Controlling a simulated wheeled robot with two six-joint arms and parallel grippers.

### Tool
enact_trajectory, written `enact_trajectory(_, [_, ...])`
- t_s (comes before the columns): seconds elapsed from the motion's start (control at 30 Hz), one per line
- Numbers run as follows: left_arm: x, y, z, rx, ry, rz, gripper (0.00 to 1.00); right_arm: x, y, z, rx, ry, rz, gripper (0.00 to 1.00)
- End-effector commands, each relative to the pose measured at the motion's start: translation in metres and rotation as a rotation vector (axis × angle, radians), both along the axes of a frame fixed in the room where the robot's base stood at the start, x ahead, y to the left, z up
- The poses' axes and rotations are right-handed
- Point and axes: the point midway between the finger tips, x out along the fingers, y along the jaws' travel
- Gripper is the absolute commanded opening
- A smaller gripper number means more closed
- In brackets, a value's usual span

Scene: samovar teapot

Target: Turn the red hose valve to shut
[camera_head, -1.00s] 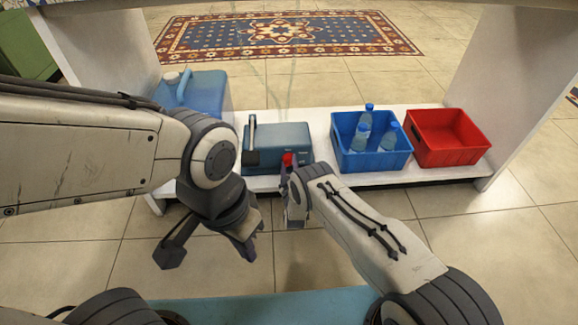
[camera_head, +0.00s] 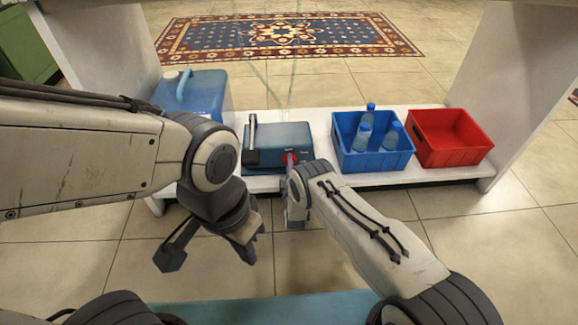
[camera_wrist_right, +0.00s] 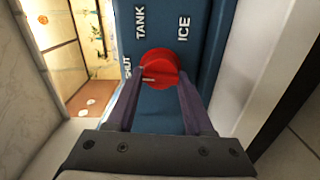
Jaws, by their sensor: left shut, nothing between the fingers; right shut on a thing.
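The red hose valve (camera_wrist_right: 158,70) is a round knob on the front of a blue box (camera_head: 278,140). In the right wrist view, the labels SHUT, TANK and ICE stand around it, and the knob's raised grip has its pale marks toward the left, on the SHUT side. My right gripper (camera_wrist_right: 160,82) is shut on the valve, with one finger on each side of it. In the head view the valve (camera_head: 290,159) is partly covered by a finger. My left gripper (camera_head: 249,253) is shut and empty, in front of the shelf and left of my right arm.
A blue crate (camera_head: 372,161) with several bottles and an empty red crate (camera_head: 449,163) stand right of the box. A blue jug (camera_head: 205,95) stands to its left. White side panels bound the low shelf (camera_head: 425,176). Tiled floor lies in front.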

Motion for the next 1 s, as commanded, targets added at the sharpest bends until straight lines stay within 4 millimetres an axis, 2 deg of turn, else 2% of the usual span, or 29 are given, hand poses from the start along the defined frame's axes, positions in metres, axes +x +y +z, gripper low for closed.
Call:
enact_trajectory(0.23, [0.0, 0.0, -0.0013, 0.0, 0.0, 0.0, 0.0, -0.0017, -0.0007, -0.0027, -0.069, 0.005, -0.001, 0.0])
enact_trajectory(0.7, [0.0, 0.0, -0.0014, 0.0, 0.0, 0.0, 0.0, -0.0018, -0.0009, -0.0027, -0.084, 0.005, -0.001, 0.0])
enact_trajectory(0.73, [0.0, 0.0, -0.0014, 0.0, 0.0, 0.0, 0.0, -0.0018, -0.0009, -0.0027, -0.084, 0.005, -0.001, 0.56])
enact_trajectory(0.8, [0.0, 0.0, -0.0014, 0.0, 0.0, 0.0, 0.0, -0.0017, -0.0008, -0.0027, -0.083, 0.005, -0.001, 0.82])
enact_trajectory(1.0, [0.0, 0.0, -0.0014, 0.0, 0.0, 0.0, 0.0, -0.0008, 0.0, -0.0014, -0.082, 0.003, 0.0, 0.82])
